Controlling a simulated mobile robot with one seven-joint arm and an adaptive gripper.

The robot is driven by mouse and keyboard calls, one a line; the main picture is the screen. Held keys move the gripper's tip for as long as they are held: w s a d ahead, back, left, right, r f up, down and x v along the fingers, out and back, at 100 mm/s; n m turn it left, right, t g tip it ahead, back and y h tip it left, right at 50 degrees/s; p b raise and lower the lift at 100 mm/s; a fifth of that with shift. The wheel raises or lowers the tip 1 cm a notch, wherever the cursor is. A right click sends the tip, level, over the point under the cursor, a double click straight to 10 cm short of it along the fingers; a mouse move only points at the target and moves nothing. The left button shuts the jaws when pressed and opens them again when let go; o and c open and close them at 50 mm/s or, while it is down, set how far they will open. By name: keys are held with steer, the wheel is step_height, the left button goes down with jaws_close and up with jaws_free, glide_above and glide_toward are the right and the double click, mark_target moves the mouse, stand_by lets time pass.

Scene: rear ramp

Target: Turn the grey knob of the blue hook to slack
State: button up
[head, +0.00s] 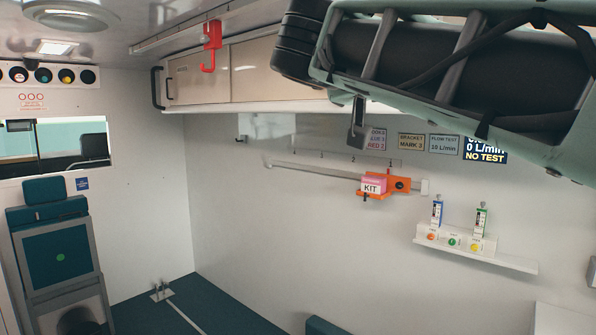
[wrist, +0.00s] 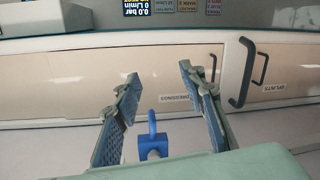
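The blue hook (wrist: 152,137) shows in the wrist view, low and between my two fingers; its loop points up in that picture and its block sits below. A small greyish patch on the block may be the grey knob, but it is too small and partly cut off to tell its setting. My gripper (wrist: 158,85) is open, with its fingers wide apart on either side of the hook. I see no contact with it. In the head view my arm covers the upper right, and the blue hook is hidden there.
A red hook (head: 211,45) hangs from the ceiling rail in the head view. Cupboards (head: 258,70) line the wall; one dark handle (wrist: 243,72) is near my right finger in the wrist view. An orange bracket (head: 401,184) and a small shelf (head: 480,258) are on the wall below.

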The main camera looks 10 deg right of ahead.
steer(key=s+f+n+g+y+p, duration=0.1)
steer(key=f+y, duration=0.1)
steer(key=f, duration=0.5)
steer(key=s+a+f+n+g+y, duration=0.1)
steer(key=s+f+n+y, duration=0.1)
steer(key=f, duration=0.5)
steer(key=shift+a+f+g+p, duration=0.25)
steer(key=shift+f+g+p, duration=0.05)
steer(key=shift+f+p, duration=0.1)
steer(key=s+a+f+n+g+y+p, duration=0.1)
steer(key=s+a+f+y, duration=0.3)
steer(key=f, duration=0.8)
steer(key=s+a+f+n+g+y+p, duration=0.1)
steer(key=s+a+f+n+g+y, duration=0.1)
steer(key=s+a+f, duration=0.6)
step_height(320, 180, down, 5)
steer(key=shift+s+a+r+g+y, duration=0.2)
steer(key=shift+s+g+y, duration=0.3)
steer(key=shift+s+y, duration=0.6)
